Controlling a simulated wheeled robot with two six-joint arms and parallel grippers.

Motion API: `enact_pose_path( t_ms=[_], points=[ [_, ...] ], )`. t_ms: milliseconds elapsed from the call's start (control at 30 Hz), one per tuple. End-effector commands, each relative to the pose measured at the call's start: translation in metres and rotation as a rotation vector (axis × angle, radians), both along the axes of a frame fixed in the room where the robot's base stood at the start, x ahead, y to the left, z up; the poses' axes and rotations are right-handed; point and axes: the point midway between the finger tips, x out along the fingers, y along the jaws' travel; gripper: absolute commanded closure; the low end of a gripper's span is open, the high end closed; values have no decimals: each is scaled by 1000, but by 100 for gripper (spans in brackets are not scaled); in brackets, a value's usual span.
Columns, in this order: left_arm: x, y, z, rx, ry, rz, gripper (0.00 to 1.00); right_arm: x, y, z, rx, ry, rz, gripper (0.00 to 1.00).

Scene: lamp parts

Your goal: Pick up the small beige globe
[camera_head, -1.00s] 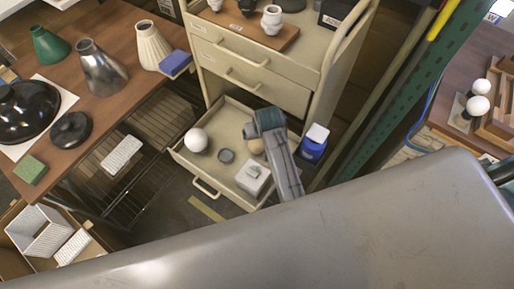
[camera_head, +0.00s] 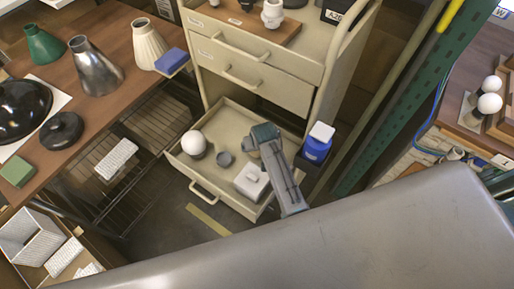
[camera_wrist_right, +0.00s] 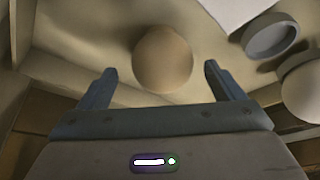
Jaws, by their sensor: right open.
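The small beige globe (camera_wrist_right: 163,58) lies in the open drawer and shows in the right wrist view, centred between my finger tips. My right gripper (camera_wrist_right: 160,72) is open, with one finger on each side of the globe and a visible gap to each. In the head view my right gripper (camera_head: 256,140) reaches down into the drawer, and the arm and gripper mostly hide the globe there. I cannot tell how far the finger tips are above the drawer floor. My left gripper is not in view.
The open drawer (camera_head: 232,117) also holds a white globe (camera_head: 194,144), a small grey cup (camera_head: 224,159) and a white lidded box (camera_head: 251,181). A blue container (camera_head: 317,148) stands just right of the drawer. The cabinet front (camera_head: 255,65) rises behind it.

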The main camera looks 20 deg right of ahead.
Motion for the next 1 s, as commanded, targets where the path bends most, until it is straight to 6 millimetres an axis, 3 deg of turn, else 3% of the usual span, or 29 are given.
enact_pose_path(
  t_ms=[200, 533, 567, 800, 1000],
  points=[
    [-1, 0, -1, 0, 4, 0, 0, 13, 1, -27, -1, 2, 1, 12],
    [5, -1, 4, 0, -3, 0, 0, 16, 1, -35, 0, 0, 0, 12],
    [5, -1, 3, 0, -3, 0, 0, 16, 1, -35, 0, 0, 0, 14],
    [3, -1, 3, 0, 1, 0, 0, 16, 1, -35, 0, 0, 0, 58],
    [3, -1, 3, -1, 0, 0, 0, 16, 1, -34, 0, 0, 0, 58]
  ],
)
